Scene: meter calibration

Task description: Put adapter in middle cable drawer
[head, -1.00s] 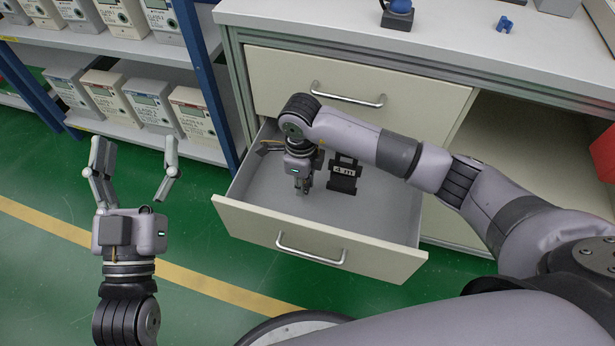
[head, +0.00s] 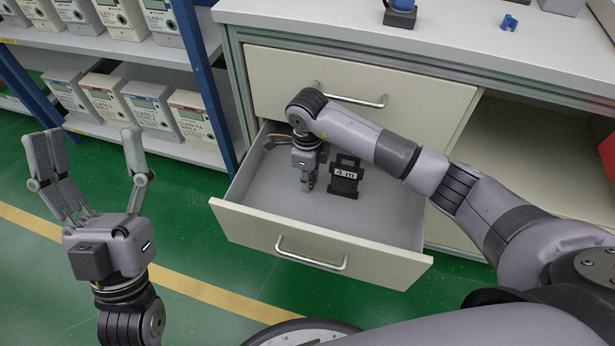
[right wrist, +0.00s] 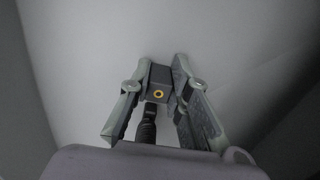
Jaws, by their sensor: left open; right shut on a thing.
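The open drawer (head: 385,218) sits below a closed drawer front. My right gripper (head: 308,186) points down inside it, toward the left of its floor. In the right wrist view the gripper (right wrist: 160,90) is shut on the adapter (right wrist: 159,76), a small dark block with a gold round connector. The adapter is close to the grey drawer floor; I cannot tell whether it touches. In the head view the fingers hide it. A black holder labelled "4 m" (head: 345,172) stands in the drawer just right of the gripper. My left gripper (head: 90,150) is open and empty at left.
The closed drawer (head: 420,105) is above, under a white worktop (head: 300,18) with a blue-topped device (head: 400,12) and a small blue piece (head: 509,22). An open compartment (head: 540,160) is at right. Shelves of meters (head: 150,110) stand at left.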

